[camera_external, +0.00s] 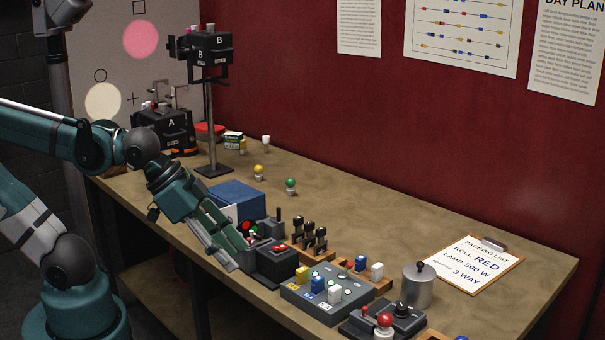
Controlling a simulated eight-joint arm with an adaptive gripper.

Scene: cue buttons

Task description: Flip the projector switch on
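Two black projector-like boxes stand at the table's far left: one marked B (205,49) on a pole and one marked A (163,126) on the table. I cannot tell for sure which control is the projector switch. A black box with a red top button (278,265), a small unit with red and green parts (249,227) and a row of black upright levers (314,237) stand mid-table. My gripper (236,260) points down at the table's front edge, left of the red-button box and in front of the red-and-green unit. Its fingertips are too unclear to judge their opening or any contact.
A blue box (237,199) stands behind my gripper. A grey panel with coloured blocks (326,293), a joystick unit with a red ball (385,321) and a metal canister (418,286) crowd the right front. A clipboard (473,262) lies farther right.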

